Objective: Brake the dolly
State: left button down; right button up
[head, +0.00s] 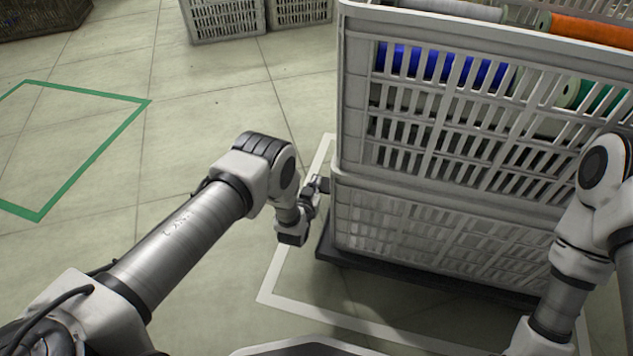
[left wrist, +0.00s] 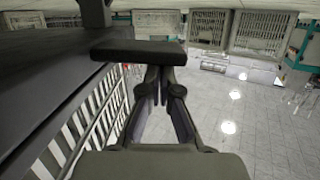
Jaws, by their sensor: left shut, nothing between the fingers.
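The dolly (head: 345,258) is a low dark platform under two stacked grey lattice crates, standing within a white floor outline. In the left wrist view, its dark body (left wrist: 45,75) fills the upper left. A dark flat pad (left wrist: 140,49) on a short post shows there just beyond my fingertips; it looks like a pedal, but I cannot tell if they touch. My left gripper (head: 320,184) is shut and empty beside the crates' left side, above the dolly's edge. It also shows in the left wrist view (left wrist: 158,80). My right gripper is out of frame.
The upper crate (head: 440,130) holds blue, orange and green spools. The lower crate (head: 410,220) sits on the dolly. More grey crates (head: 225,18) stand at the back. A green floor outline (head: 95,160) lies to the left, with open floor around it.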

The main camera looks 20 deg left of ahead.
pick_arm(q)
jog(key=shift+a+f+n+h, duration=0.25)
jog(key=shift+f+n+h, duration=0.15)
jog(key=shift+f+n, duration=0.35)
jog(key=shift+f, duration=0.3)
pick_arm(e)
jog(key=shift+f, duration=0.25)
pick_arm(q)
jog(key=r+p, duration=0.1)
jog(key=r, duration=0.1)
jog(key=a+r+p, duration=0.1)
jog(key=r, duration=0.1)
jog(key=shift+w+r+p, duration=0.1)
jog(key=shift+r+p, duration=0.25)
jog(key=p+v, duration=0.5)
jog(key=v, duration=0.5)
jog(key=shift+a+f, duration=0.2)
jog(key=shift+f, duration=0.2)
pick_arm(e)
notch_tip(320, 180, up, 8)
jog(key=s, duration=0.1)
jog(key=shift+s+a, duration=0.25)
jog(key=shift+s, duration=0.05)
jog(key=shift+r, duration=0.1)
